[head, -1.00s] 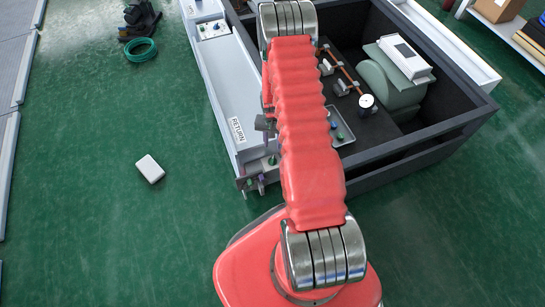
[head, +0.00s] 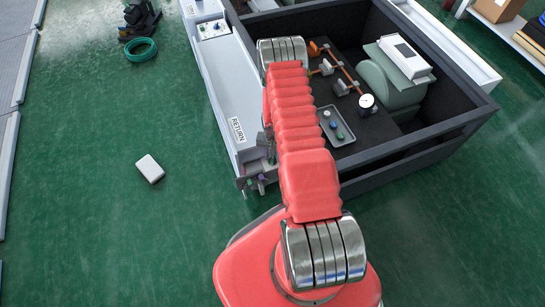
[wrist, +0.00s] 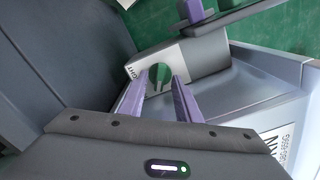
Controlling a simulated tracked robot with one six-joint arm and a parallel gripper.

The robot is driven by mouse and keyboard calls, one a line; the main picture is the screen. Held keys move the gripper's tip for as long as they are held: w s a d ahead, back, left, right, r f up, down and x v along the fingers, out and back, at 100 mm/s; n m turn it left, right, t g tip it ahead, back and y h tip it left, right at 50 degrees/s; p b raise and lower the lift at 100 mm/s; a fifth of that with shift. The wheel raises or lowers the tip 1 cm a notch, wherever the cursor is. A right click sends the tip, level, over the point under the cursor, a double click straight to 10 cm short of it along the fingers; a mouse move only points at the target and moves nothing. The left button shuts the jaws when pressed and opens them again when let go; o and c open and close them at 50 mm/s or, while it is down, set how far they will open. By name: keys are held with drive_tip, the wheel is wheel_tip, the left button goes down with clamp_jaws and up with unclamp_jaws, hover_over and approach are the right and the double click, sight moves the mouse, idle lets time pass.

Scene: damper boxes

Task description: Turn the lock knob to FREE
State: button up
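In the wrist view my gripper (wrist: 159,84) is open, its two purple fingers spread. A dark green rounded shape (wrist: 159,71) shows between and just past the fingertips, against a grey block (wrist: 195,57) with a partly cut-off dark label. I cannot tell if it is the lock knob, or if the fingers touch it. A purple knob-like part (wrist: 191,10) stands on a dark plate at the top. In the head view, small purple and green fittings (head: 261,186) sit at the near end of the duct marked RETURN (head: 221,95). My gripper is mostly hidden behind my arm there.
An open dark box (head: 405,155) right of the duct holds a grey-green cylinder (head: 390,85), a gauge (head: 366,101) and a small tray (head: 335,126). A white block (head: 150,168) and a green hose coil (head: 140,49) lie on the floor.

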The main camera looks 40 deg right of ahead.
drive_tip(key=shift+f, duration=0.4)
drive_tip(key=shift+c, duration=0.5)
clamp_jaws()
